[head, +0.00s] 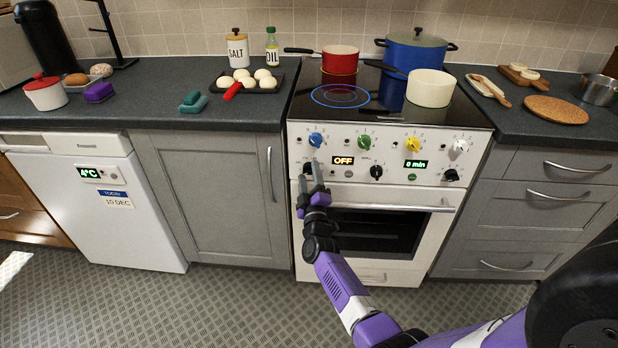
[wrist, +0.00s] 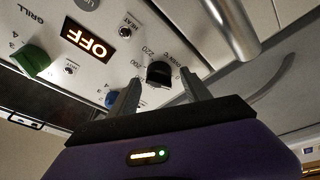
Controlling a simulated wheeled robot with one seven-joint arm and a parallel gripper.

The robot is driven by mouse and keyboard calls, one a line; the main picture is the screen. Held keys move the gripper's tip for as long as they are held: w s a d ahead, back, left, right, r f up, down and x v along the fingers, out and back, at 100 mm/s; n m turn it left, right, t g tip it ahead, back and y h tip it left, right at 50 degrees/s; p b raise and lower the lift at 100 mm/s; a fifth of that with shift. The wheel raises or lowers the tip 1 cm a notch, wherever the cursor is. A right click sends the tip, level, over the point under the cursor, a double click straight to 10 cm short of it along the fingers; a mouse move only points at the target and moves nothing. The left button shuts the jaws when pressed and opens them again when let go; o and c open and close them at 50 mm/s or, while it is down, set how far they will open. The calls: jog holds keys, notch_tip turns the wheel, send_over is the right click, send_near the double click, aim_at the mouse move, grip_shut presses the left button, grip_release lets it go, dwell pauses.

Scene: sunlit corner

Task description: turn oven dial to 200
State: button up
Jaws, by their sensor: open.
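The oven dial (wrist: 158,73) is a black knob with printed numbers around it on the cream oven panel. In the wrist view it sits between the two grey fingers of my gripper (wrist: 160,78), which are apart on either side of it. I cannot tell whether either finger touches it. In the head view my gripper (head: 313,172) is at the left end of the panel and partly covers the dial. The oven display (head: 343,160) reads OFF; it also shows in the wrist view (wrist: 90,40). The dial's pointer setting is unclear.
Blue (head: 316,140), green (head: 364,142), yellow (head: 412,144) and white (head: 459,146) knobs line the panel above. Two other black knobs (head: 376,172) (head: 451,175) are to the right. The oven door handle (head: 390,207) runs below. A timer (head: 415,164) reads 0 min.

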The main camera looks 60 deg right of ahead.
grip_shut()
dwell(0.3)
